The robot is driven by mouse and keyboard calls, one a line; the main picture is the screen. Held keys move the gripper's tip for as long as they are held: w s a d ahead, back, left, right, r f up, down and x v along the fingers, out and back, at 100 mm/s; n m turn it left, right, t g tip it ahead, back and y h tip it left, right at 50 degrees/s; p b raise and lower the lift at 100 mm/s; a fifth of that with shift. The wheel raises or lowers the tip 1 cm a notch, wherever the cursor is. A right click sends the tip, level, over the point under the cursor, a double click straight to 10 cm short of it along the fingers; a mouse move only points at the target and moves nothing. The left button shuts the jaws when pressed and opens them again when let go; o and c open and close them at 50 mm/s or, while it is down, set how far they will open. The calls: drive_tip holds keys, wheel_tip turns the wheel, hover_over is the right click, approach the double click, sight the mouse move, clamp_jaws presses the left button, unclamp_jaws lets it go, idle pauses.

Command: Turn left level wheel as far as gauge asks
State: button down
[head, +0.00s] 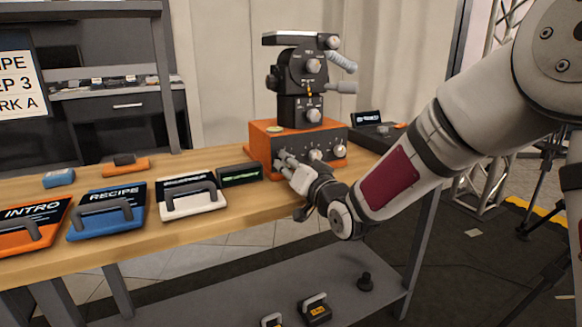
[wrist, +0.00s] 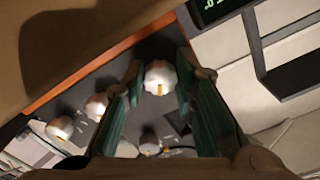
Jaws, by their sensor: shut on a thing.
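The orange-based machine (head: 258,147) stands on the wooden bench, with white level wheels on its dark front panel. The left level wheel (wrist: 161,76) is white and scalloped with an orange mark on its lower rim. My gripper (head: 284,162) reaches the left end of the panel and hides that wheel in the head view. In the wrist view my gripper (wrist: 160,82) has one green-padded finger at each side of the wheel, shut on it. The gauge, a small black display (head: 241,175) with green figures, sits left of the machine; its figures are too small to read.
Other white wheels (head: 316,155) sit right of my gripper. A black console (head: 375,130) stands behind at right.

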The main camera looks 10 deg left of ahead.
drive_tip(key=m+p, duration=0.1)
drive_tip(key=m, duration=0.4)
drive_tip(key=shift+m, duration=0.4)
drive_tip(key=m+p, duration=0.2)
drive_tip(key=m, duration=0.4)
drive_tip(key=shift+r, duration=0.15)
drive_tip(key=shift+a, duration=0.1)
drive_tip(key=c, duration=1.3)
unclamp_jaws()
